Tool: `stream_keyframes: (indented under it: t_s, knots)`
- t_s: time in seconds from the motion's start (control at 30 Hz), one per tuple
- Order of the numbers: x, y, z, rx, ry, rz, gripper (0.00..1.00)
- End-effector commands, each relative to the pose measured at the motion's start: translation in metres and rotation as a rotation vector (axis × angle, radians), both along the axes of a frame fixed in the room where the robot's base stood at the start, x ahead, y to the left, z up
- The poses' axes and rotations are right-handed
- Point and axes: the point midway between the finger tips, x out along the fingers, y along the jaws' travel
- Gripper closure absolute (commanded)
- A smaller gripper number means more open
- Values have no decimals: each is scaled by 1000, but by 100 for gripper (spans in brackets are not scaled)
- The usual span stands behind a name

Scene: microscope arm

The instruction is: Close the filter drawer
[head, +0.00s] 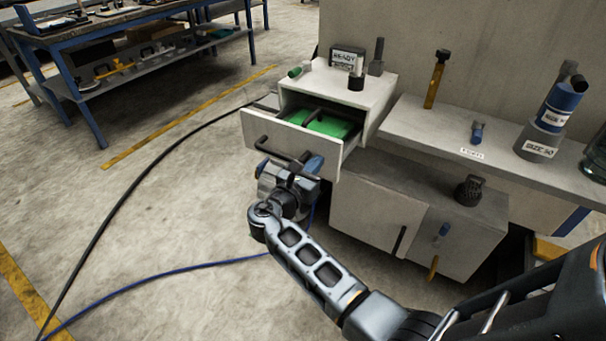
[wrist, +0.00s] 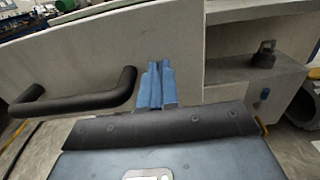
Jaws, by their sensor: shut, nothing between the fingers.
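The filter drawer (head: 290,146) is pulled out of the white cabinet (head: 374,98), with a green piece (head: 327,124) and dark bars inside it. Its black bar handle (head: 280,152) is on the front panel; in the wrist view the handle (wrist: 75,98) is at the left. My gripper (head: 311,166) is at the drawer front, to the right of the handle and not around it. In the wrist view my blue fingers (wrist: 156,85) are together and empty, pointing at the light front panel (wrist: 165,50). I cannot tell whether the fingertips touch the panel.
A box marked READY (head: 347,60) and small parts stand on the cabinet top. A lower cabinet (head: 410,213) with handles and a shelf (head: 440,140) with bottles are to the right. Cables (head: 150,170) cross the floor at left. A workbench (head: 110,25) stands far left.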

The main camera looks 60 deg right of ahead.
Motion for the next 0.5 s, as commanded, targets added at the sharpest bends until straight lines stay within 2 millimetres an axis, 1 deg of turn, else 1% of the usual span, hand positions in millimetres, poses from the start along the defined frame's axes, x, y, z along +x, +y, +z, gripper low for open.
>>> stream_keyframes:
  t_s: [0.03,0.2,0.4,0.5]
  knots:
    - [-1,-16,2,1,-2,-9,100]
    - [0,-64,-1,0,-1,-8,100]
    - [2,-114,-2,0,-2,-7,100]
    - [3,-135,-2,0,-3,-6,100]
